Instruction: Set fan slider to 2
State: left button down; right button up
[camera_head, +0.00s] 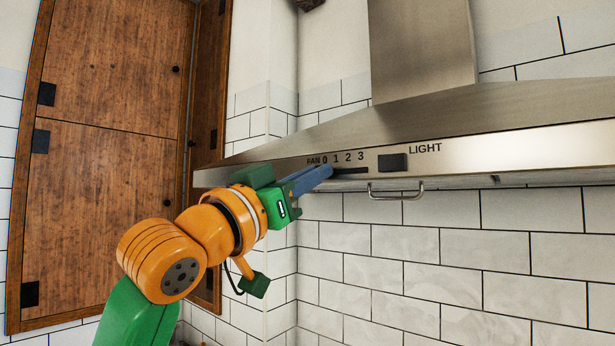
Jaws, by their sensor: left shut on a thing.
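The metal range hood (520,140) has a fan slider slot (352,170) on its front, below the marks FAN 0 1 2 3. My left gripper (326,171) reaches up to the left end of this slot, just below the 0 and 1 marks. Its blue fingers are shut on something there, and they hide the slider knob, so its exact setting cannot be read. The dark slot shows bare to the right of the fingers, below 2 and 3. My right gripper is not in view.
A dark light switch (393,162) sits right of the slot, beside the word LIGHT. A metal handle (396,191) hangs below the hood's front edge. Wooden cabinet doors (110,150) stand at the left. White tiled wall (440,250) fills the space below the hood.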

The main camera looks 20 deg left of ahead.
aim_at(349, 166)
pick_arm(q)
jog(key=shift+s+d+f+b, duration=0.15)
jog(key=shift+s+d, duration=0.1)
jog(key=shift+d, duration=0.4)
jog(key=shift+s+d+r+b, duration=0.1)
jog(key=shift+s+d+b, duration=0.1)
jog(key=shift+d, duration=0.4)
jog(key=shift+s+d, duration=0.2)
jog(key=shift+d, duration=0.3)
jog(key=shift+a, duration=0.1)
jog(key=c, duration=1.1)
grip_release()
jog(key=shift+w, duration=0.1)
jog(key=shift+o, duration=1.1)
jog(key=shift+w, duration=0.1)
